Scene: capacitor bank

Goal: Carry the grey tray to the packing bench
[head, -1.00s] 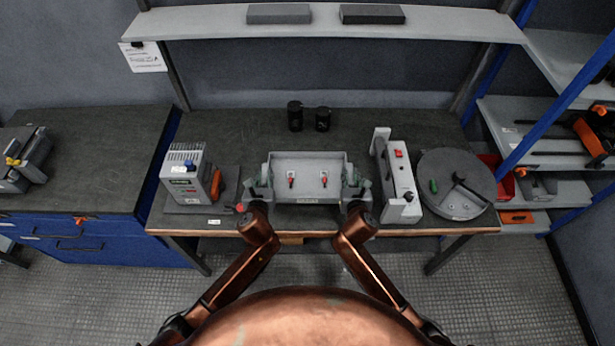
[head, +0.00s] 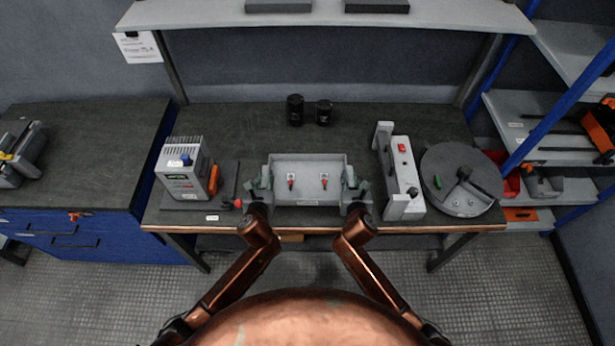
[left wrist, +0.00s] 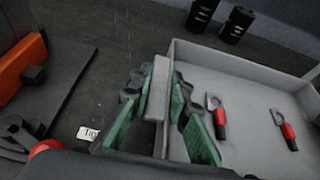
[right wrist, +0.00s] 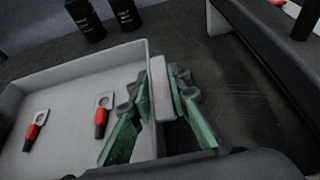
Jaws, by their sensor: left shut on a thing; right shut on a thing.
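The grey tray (head: 307,168) is at the middle of the head view, level, over the front part of a dark-topped bench (head: 240,130). Two small red-handled parts with pale tabs (head: 291,182) (head: 324,182) lie in it. My left gripper (head: 263,184) is shut on the tray's left handle, a pale upright bar (left wrist: 157,85) in the left wrist view. My right gripper (head: 353,184) is shut on the right handle, which shows in the right wrist view (right wrist: 159,85). I cannot tell whether the tray's underside touches the bench top.
A grey device (head: 182,170) with an orange part stands left of the tray. An upright grey unit (head: 404,178) and a round grey plate (head: 460,182) stand right. Two black cylinders (head: 295,109) (head: 324,113) stand behind. A blue cabinet (head: 100,240) is at left, shelving (head: 560,160) at right.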

